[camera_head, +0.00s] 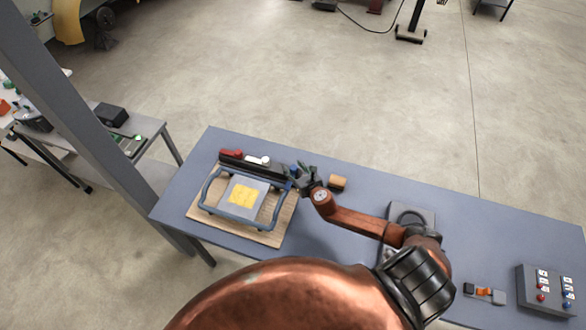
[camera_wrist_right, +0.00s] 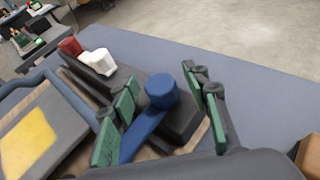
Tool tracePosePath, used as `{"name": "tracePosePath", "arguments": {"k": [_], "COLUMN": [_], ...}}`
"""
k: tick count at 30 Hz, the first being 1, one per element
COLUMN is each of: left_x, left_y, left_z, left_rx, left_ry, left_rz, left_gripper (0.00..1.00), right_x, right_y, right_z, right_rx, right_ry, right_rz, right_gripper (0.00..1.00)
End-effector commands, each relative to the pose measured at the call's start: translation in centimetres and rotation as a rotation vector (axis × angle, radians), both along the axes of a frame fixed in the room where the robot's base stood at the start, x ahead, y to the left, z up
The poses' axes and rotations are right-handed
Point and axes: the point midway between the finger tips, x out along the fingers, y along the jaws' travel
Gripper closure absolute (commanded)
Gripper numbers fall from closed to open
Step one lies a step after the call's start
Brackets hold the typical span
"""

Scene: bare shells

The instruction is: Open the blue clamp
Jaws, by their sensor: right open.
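The blue clamp (camera_wrist_right: 161,92) has a round knob and a flat lever, and is mounted at the near end of a dark bar (camera_wrist_right: 182,122). In the head view, only a small blue part of it (camera_head: 294,171) shows beside my gripper. My right gripper (camera_head: 301,178) is open at the right end of the bar. In the right wrist view, its green-padded fingers (camera_wrist_right: 163,112) stand on either side of the blue clamp, with a gap on the right. Whether the left finger touches the lever, I cannot tell. My left gripper is out of view.
On the bar are a red clamp (camera_head: 231,154) and a white one (camera_head: 258,161). A blue-framed fixture (camera_head: 208,187) with a yellow-marked plate (camera_head: 243,195) sits on a wooden board (camera_head: 265,237). A wooden block (camera_head: 337,183) lies right of my gripper. A switch box (camera_head: 546,289) stands far right.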

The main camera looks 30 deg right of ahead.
Motion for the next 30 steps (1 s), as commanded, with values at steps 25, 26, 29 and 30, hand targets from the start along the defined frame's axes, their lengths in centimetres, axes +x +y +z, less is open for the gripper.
{"name": "tracePosePath", "arguments": {"k": [25,26,29,30], "left_x": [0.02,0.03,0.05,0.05], "left_y": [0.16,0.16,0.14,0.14], "left_z": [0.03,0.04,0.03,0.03], "left_rx": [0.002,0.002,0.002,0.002], "left_ry": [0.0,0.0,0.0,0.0], "left_rz": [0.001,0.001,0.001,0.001], "left_gripper": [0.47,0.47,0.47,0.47], "right_x": [0.05,0.05,0.05,0.05], "right_y": [0.04,0.03,0.02,0.02], "right_z": [0.03,0.03,0.03,0.03], "right_rx": [-0.001,-0.001,-0.001,-0.001], "right_ry": [0.0,0.0,-0.001,0.0], "right_rz": [0.001,0.001,0.0,0.0], "right_gripper": [1.0,1.0,1.0,1.0]}}
